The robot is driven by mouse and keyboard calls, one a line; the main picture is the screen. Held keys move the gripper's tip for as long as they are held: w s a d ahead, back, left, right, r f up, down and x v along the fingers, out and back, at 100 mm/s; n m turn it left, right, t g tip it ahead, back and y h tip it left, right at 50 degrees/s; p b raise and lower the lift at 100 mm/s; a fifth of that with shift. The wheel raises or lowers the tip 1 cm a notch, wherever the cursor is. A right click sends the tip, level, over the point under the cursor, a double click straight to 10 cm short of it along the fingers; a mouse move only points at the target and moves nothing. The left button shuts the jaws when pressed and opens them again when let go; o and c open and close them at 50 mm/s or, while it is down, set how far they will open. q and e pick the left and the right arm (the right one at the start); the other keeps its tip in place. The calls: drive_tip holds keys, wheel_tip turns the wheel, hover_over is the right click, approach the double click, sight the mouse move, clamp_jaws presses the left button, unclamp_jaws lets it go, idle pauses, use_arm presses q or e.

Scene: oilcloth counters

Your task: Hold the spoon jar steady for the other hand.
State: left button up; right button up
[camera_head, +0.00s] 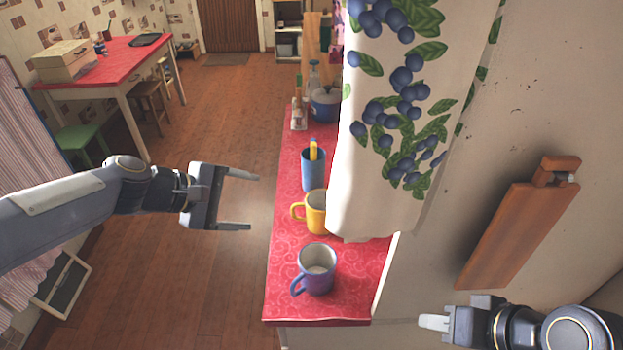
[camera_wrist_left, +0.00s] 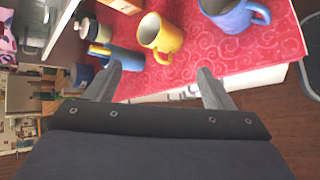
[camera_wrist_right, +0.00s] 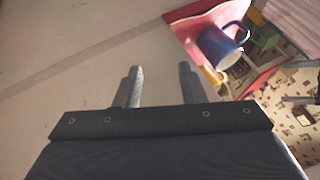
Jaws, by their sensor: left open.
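The spoon jar (camera_head: 313,172) is a blue cylinder with a yellow handle standing up out of it, on the red counter cloth (camera_head: 285,215). In the left wrist view the jar (camera_wrist_left: 124,61) shows beyond the left finger, partly hidden by it. My left gripper (camera_head: 253,202) is open and empty, to the left of the counter in the head view, with its fingers pointing toward the jar and the yellow mug (camera_head: 316,212). My right gripper (camera_head: 434,322) is at the lower right, away from the jar. In the right wrist view its fingers (camera_wrist_right: 160,78) are apart with nothing between them.
A purple mug (camera_head: 317,270) stands at the counter's near end, and a blue lidded pot (camera_head: 325,104) stands behind the jar. A blueberry-print curtain (camera_head: 390,120) hangs over the counter's right side. A brown wooden panel (camera_head: 520,225) is on the right. Open floor lies left of the counter.

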use_arm(q)
drive_tip(key=w+d+f+n+t+h+b, duration=0.2)
drive_tip(key=w+d+f+n+h+b, duration=0.15)
drive_tip(key=w+f+n, duration=0.95)
approach(304, 182)
drive_tip(key=shift+w+d+f+t+y, duration=0.15)
drive_tip(key=shift+w+d, duration=0.1)
drive_tip(key=shift+d, duration=0.35)
drive_tip(key=shift+w+d+f+t+y, duration=0.1)
drive_tip(key=shift+w+d+t, duration=0.1)
drive_tip(key=shift+d, duration=0.35)
drive_tip(key=shift+w+d+f, duration=0.1)
drive_tip(key=shift+w+d, duration=0.1)
drive_tip(key=shift+d, duration=0.15)
drive_tip(key=shift+b+x, duration=0.4)
drive_tip(key=shift+x, duration=4)
use_arm(e)
drive_tip(key=shift+w+d+f, duration=0.1)
drive_tip(key=shift+d+f, duration=0.05)
drive_tip(key=shift+f, duration=0.7)
drive_tip(key=shift+w+d+f, duration=0.15)
drive_tip(key=shift+d+f, duration=0.05)
drive_tip(key=shift+f, duration=0.65)
drive_tip(key=shift+w+d+f, duration=0.1)
drive_tip(key=shift+d+f, duration=0.05)
drive_tip(key=shift+f, duration=0.7)
use_arm(q)
drive_tip(key=shift+c, duration=0.5)
drive_tip(key=c, duration=0.6)
